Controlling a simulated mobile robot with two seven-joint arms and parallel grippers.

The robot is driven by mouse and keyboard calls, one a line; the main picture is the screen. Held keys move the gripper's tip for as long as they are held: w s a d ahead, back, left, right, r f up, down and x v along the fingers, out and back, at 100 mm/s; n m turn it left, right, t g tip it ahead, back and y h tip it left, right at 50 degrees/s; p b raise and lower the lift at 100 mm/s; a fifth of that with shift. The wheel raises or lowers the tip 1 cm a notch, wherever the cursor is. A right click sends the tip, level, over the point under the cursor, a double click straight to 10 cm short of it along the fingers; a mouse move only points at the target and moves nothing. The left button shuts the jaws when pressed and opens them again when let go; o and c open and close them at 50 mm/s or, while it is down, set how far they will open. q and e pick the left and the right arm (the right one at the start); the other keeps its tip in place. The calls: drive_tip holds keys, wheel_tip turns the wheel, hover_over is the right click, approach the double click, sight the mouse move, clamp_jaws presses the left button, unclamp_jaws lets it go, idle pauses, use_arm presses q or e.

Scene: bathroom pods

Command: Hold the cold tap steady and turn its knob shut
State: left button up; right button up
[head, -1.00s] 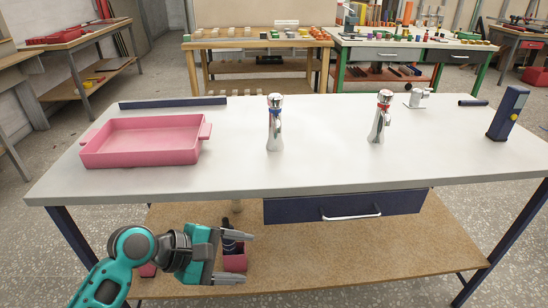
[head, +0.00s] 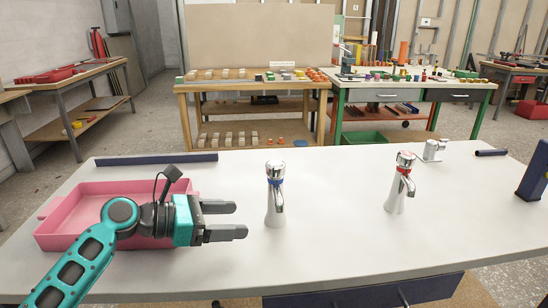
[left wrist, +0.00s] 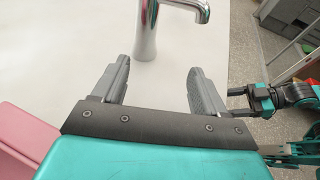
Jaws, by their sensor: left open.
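The cold tap (head: 275,205) is a chrome tap with a blue ring under its round knob (head: 275,168). It stands upright on the white table. My left gripper (head: 241,220) is open and empty, to the left of the tap, its fingers pointing toward it and apart from it. In the left wrist view the tap's column (left wrist: 147,30) and spout show beyond my left fingertips (left wrist: 158,62); the knob is out of that view. My right gripper (left wrist: 232,101) shows small at the right of the left wrist view, its fingers apart and nothing seen between them.
A second tap with a red ring (head: 400,190) stands to the right. A pink tray (head: 75,233) lies behind my left arm. A small chrome fitting (head: 433,151) and a dark blue device (head: 537,170) are farther right. The table front is clear.

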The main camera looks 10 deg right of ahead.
sight(272, 232)
use_arm(q)
drive_tip(key=shift+d+f+b, duration=0.25)
drive_tip(key=shift+d+b, duration=0.05)
drive_tip(key=shift+d, duration=0.05)
drive_tip(key=b+x, duration=0.4)
drive_tip(key=shift+w+d+f, duration=0.1)
drive_tip(key=shift+d+f, duration=0.1)
drive_tip(key=shift+d, duration=0.1)
drive_tip(key=x, duration=0.1)
drive_tip(key=p+x, duration=0.1)
drive_tip(key=x, duration=0.1)
drive_tip(key=shift+r, duration=0.3)
drive_tip(key=shift+w+d+f+p, duration=0.2)
drive_tip(key=shift+d+p, duration=0.1)
drive_tip(key=shift+d, duration=0.25)
drive_tip(key=shift+d+f, duration=0.1)
drive_tip(key=shift+d, duration=0.05)
drive_tip(key=shift+c, duration=0.5)
clamp_jaws()
